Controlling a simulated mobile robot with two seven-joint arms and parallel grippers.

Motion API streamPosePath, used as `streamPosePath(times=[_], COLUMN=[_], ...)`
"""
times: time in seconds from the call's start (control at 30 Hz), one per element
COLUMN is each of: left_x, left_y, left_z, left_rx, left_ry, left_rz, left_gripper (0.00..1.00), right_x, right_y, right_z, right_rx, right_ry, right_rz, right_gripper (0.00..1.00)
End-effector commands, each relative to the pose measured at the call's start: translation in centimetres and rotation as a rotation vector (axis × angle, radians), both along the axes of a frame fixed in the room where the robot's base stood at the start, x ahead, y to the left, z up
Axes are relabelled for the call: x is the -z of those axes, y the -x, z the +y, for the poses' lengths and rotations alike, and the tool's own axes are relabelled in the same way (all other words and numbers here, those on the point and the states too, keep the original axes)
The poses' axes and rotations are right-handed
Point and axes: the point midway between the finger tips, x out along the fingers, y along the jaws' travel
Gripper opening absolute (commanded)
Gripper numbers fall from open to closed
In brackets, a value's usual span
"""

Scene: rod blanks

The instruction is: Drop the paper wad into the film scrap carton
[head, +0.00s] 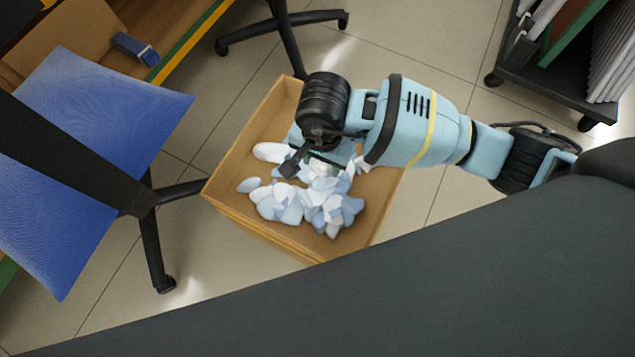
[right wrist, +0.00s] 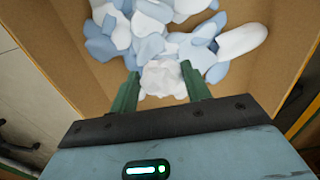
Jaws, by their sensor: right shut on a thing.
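The film scrap carton (head: 262,232) is an open brown box on the floor, with a pile of white and pale blue scraps (head: 285,200) inside. My right gripper (head: 318,162) points down over the carton. In the right wrist view the gripper (right wrist: 161,88) is shut on a crumpled white paper wad (right wrist: 163,78), which sits between the two green fingers. Scraps (right wrist: 145,25) and the carton wall (right wrist: 70,55) show beyond it. In the head view the wad cannot be told apart from the scraps, and the gap above the pile is unclear. My left gripper is out of view.
A blue chair (head: 105,105) with black legs stands left of the carton. Another black chair base (head: 285,27) is behind it. A black wheeled rack (head: 550,85) stands at the upper right. A dark surface (head: 400,290) fills the front.

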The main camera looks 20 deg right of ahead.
Motion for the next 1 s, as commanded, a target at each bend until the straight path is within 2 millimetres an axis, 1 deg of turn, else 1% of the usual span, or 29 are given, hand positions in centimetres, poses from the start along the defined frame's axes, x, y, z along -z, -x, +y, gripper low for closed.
streamPosePath(times=[0.17,0.2,0.37,0.6,0.7,0.77,1.0], left_x=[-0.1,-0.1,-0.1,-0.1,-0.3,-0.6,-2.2], left_y=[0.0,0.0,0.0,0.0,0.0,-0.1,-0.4], left_z=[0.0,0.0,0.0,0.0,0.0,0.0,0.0], left_rx=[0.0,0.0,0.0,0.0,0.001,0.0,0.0], left_ry=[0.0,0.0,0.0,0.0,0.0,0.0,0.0], left_rz=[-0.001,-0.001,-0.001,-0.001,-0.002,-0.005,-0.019], left_gripper=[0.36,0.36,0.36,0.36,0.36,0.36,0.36], right_x=[-0.1,-0.1,-0.1,-0.1,-0.6,-1.3,-5.2], right_y=[0.0,0.0,0.0,0.0,-0.1,-0.1,-0.1], right_z=[0.0,0.0,0.0,0.0,0.0,0.0,0.0], right_rx=[0.0,0.0,0.0,0.0,0.0,-0.001,-0.001], right_ry=[-0.001,-0.001,-0.001,0.0,0.0,0.0,0.0], right_rz=[-0.001,-0.001,-0.001,-0.001,-0.003,-0.004,-0.006], right_gripper=[0.27,0.53,0.73,0.73,0.73,0.73,0.73])
